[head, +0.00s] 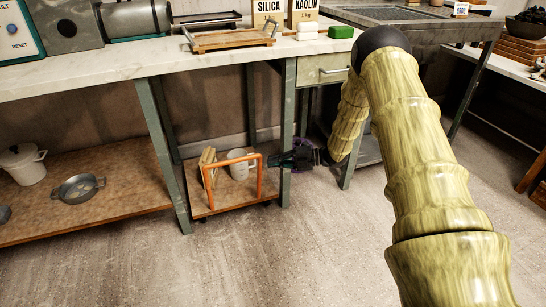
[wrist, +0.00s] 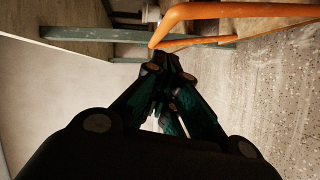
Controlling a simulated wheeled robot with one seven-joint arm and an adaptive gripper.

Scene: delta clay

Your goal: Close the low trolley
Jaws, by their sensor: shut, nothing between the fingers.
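The low trolley (head: 228,204) is a brown board on small casters with an orange bar handle (head: 261,180). It stands on the floor under the pale bench, between two green legs, its front near the line of the legs. It carries a white pot (head: 239,168) and upright tan boards (head: 208,166). My gripper (head: 277,161) is low at the trolley's right side, close to the handle, by the right leg. In the wrist view my gripper (wrist: 168,62) is shut and empty, its tips close to the orange handle (wrist: 240,11). Whether they touch is unclear.
Green bench legs (head: 167,155) (head: 288,135) stand on both sides of the trolley. A low shelf (head: 120,205) with a pan (head: 79,187) and a white lidded pot (head: 23,164) is at left. The floor (head: 250,265) in front is clear.

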